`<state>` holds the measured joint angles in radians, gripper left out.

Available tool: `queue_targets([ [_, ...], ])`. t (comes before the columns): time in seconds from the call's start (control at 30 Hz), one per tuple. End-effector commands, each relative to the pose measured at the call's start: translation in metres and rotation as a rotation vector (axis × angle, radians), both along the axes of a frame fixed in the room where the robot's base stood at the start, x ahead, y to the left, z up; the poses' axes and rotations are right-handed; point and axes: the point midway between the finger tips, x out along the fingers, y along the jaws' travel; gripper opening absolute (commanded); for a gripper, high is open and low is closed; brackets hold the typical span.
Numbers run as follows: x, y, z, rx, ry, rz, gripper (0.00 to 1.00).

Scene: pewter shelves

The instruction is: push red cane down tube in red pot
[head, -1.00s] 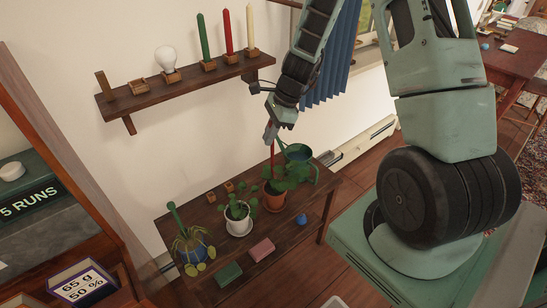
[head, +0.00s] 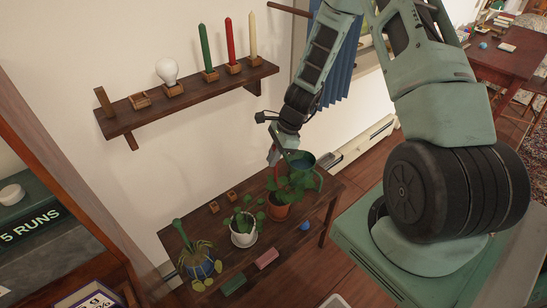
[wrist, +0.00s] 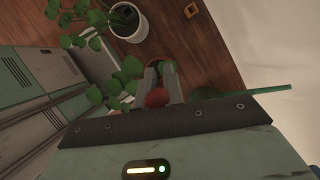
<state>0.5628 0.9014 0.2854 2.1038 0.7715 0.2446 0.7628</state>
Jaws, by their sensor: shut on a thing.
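The red pot (head: 278,211), orange-red and holding a leafy plant, stands on the low wooden table. My gripper (head: 274,158) is shut on the red cane (head: 277,172), just above the plant. In the wrist view the cane's rounded red end (wrist: 157,97) shows between the fingers of my gripper (wrist: 160,76). The cane looks roughly upright and its lower part goes in among the leaves. I cannot make out the tube; leaves and my gripper hide that spot.
A white pot (head: 244,239) and a blue pot (head: 203,269) stand to the left. A green block (head: 233,286), a pink block (head: 266,259) and a blue ball (head: 304,223) lie in front. A wall shelf (head: 190,98) holds candles and a bulb.

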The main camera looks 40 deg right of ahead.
Motion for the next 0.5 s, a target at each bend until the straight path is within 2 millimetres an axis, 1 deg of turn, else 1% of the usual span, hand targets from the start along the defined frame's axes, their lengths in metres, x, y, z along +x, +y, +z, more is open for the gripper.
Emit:
queue_targets([
  [0.07,-0.0004,-0.0001,-0.0044,0.001,0.001,-0.001,0.0],
  [0.3,-0.0001,-0.0002,-0.0048,0.0,0.0,0.0,0.0],
  [0.43,-0.0001,-0.0001,-0.0088,0.0,0.0,0.0,0.0],
  [0.5,0.0,-0.0001,-0.0077,0.0,0.0,0.0,0.23],
])
